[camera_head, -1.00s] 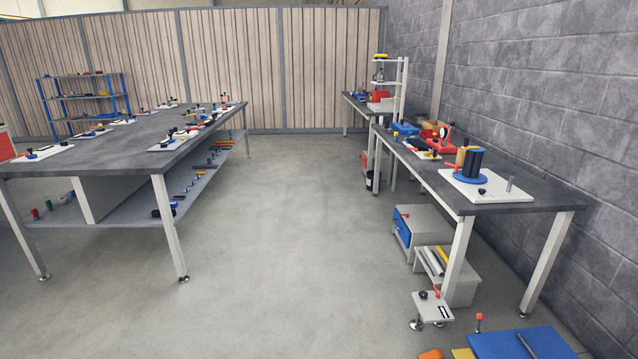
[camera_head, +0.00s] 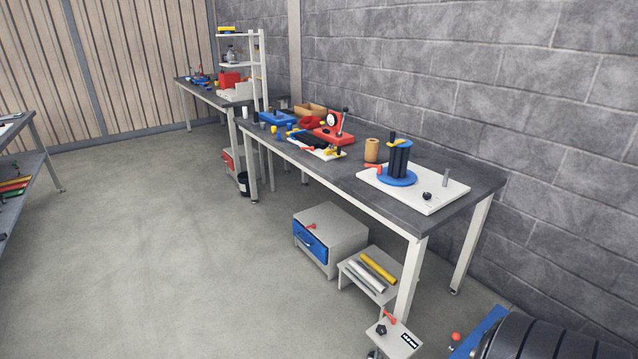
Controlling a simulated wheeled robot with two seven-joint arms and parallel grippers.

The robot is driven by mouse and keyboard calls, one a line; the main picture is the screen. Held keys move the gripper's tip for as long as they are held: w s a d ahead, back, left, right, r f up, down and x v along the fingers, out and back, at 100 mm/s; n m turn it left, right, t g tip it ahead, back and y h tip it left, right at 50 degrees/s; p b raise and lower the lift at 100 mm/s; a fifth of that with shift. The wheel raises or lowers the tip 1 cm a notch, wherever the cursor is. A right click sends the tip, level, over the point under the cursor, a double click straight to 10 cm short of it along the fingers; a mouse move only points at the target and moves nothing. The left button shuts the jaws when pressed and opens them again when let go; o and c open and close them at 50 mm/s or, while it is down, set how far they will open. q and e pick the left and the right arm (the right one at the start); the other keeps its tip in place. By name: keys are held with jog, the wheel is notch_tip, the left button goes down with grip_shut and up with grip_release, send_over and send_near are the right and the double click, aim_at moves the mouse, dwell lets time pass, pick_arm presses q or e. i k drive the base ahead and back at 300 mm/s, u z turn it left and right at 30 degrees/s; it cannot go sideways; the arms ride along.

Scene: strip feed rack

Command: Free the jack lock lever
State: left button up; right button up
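I cannot tell for sure which part is the jack lock lever. A small pale plate (camera_head: 402,342) stands low by the near leg of the right-hand bench. It carries a red lever (camera_head: 389,317), a black knob (camera_head: 381,330) and a dark label. Another red-ended lever (camera_head: 373,168) sits by the blue round base (camera_head: 398,178) of a black upright cylinder on the bench. A red-topped post (camera_head: 456,338) stands at the bottom edge by a blue plate (camera_head: 484,329). Neither of my grippers is in view.
The grey bench (camera_head: 452,170) runs along the block wall, with a white board (camera_head: 432,200) and red and blue devices on it. Below are a drawer cabinet (camera_head: 338,236) and a low stand with rolls (camera_head: 365,285). A dark ribbed object (camera_head: 550,340) fills the bottom right.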

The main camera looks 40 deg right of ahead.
aim_at(393, 320)
jog(key=z, duration=0.35)
jog(key=i, duration=1.1)
jog(key=z, duration=1.85)
jog(key=i, duration=0.95)
jog(key=z, duration=0.85)
